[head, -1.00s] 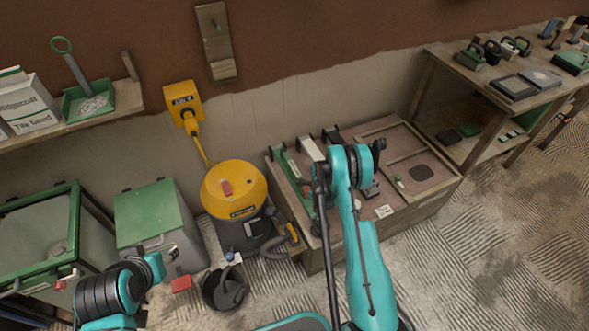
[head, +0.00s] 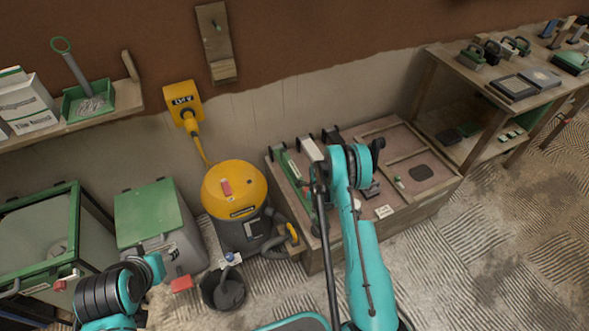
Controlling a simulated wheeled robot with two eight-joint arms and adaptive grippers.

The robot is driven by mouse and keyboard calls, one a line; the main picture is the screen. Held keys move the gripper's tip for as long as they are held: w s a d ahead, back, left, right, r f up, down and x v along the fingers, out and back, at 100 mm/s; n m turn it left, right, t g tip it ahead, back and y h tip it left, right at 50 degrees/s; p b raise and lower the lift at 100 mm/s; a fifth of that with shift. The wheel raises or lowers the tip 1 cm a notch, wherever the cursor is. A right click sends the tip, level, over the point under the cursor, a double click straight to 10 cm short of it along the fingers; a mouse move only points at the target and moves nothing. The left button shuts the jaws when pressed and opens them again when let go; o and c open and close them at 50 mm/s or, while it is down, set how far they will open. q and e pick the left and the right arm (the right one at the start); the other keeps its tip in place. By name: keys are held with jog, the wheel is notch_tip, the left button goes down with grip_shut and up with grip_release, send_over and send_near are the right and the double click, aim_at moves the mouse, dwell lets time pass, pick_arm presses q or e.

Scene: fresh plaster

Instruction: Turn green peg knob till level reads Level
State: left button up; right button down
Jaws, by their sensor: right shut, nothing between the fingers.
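A yellow-topped vacuum (head: 235,190) and a dark bucket (head: 223,290) stand left of the bench. A yellow wall box (head: 183,100) hangs above. A shelf unit (head: 470,120) with tools stands at the right. The floor at lower right is clear.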

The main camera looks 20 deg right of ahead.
jog(key=shift+a, duration=0.15)
jog(key=shift+s+a, duration=0.4)
jog(key=shift+a, duration=0.15)
jog(key=shift+s+a, duration=0.4)
jog(key=shift+s, duration=0.1)
jog(key=shift+a, duration=0.1)
notch_tip(320, 180, up, 6)
jog(key=p, duration=0.2)
jog(key=shift+w+a, duration=0.25)
dwell(0.4)
